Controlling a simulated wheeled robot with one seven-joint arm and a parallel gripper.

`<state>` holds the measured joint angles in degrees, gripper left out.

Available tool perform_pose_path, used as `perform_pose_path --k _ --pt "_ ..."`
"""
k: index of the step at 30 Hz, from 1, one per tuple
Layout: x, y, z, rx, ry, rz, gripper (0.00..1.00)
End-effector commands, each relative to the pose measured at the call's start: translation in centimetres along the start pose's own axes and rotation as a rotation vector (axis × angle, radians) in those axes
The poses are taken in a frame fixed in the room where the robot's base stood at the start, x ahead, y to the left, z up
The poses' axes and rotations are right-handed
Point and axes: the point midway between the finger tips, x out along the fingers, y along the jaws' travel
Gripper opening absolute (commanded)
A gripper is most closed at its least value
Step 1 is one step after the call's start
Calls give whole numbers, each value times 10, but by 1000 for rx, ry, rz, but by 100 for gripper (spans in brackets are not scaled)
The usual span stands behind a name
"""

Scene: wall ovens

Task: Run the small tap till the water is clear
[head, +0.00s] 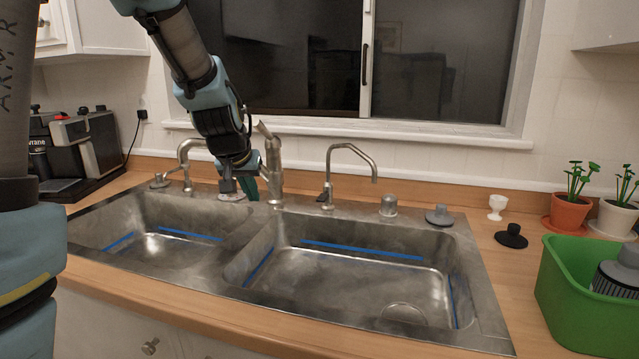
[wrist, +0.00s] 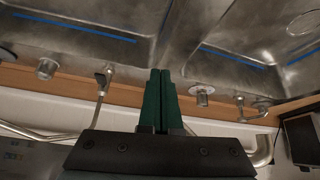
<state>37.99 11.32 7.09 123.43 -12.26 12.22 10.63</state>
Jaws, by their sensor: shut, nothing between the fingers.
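Two slim bent-spout taps stand on the sink's back ledge; I cannot tell which is the small tap. The right one (head: 350,150) has a small dark lever at its base and curves right; its base shows in the wrist view (wrist: 102,82). The left one (head: 184,160) has a round handle (head: 160,180) beside it. A thicker central faucet (head: 272,165) stands between them. No running water shows from any spout. My gripper (head: 250,189) is shut and empty, its green fingers together (wrist: 158,85), pointing down by the central faucet. Its contact with the faucet is unclear.
The double steel sink (head: 240,232) has two empty bowls with blue strips. Metal caps (head: 388,206) sit on the ledge. A black stopper (head: 511,236), white cup (head: 497,206), potted plants (head: 569,211) and green bin (head: 575,300) stand right; a coffee machine (head: 85,145) stands left.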

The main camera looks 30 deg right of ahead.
Motion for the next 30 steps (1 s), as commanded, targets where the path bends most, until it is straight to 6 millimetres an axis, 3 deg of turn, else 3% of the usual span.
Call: perform_pose_path --k 1,3,6,9,23,30 --pt "-2 32 -27 50 45 29 0" --pt "-4 64 -54 96 100 57 0" --pt "-7 100 -79 143 157 87 0" --pt "-10 120 -92 167 189 103 0" --pt "-7 127 -96 175 199 108 0" --pt "23 130 -102 173 196 106 0"
